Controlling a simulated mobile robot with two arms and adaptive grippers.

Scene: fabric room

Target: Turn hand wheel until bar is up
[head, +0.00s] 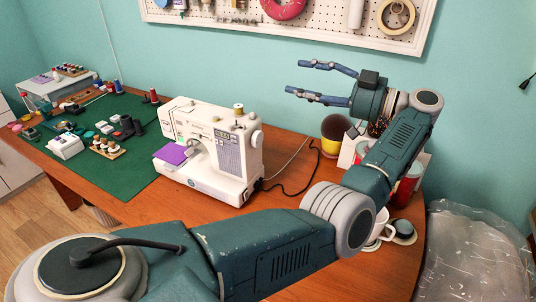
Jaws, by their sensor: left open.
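A white sewing machine (185,116) stands on the wooden table. Its round hand wheel (257,138) is on the right end of the machine. The needle bar area is small and its height cannot be told. A purple cloth (174,154) lies at the machine's bed. My left gripper (297,77) is open and empty, with its two fingers pointing left. In the picture it is above and to the right of the hand wheel, apart from it. My right gripper does not show.
A yellow-and-black pot (334,135) and a white mug (381,227) stand at the table's right side, near my arm. A black cord (292,190) lies right of the machine. A green mat (115,155) with sewing items covers the left. A pegboard (340,22) hangs behind.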

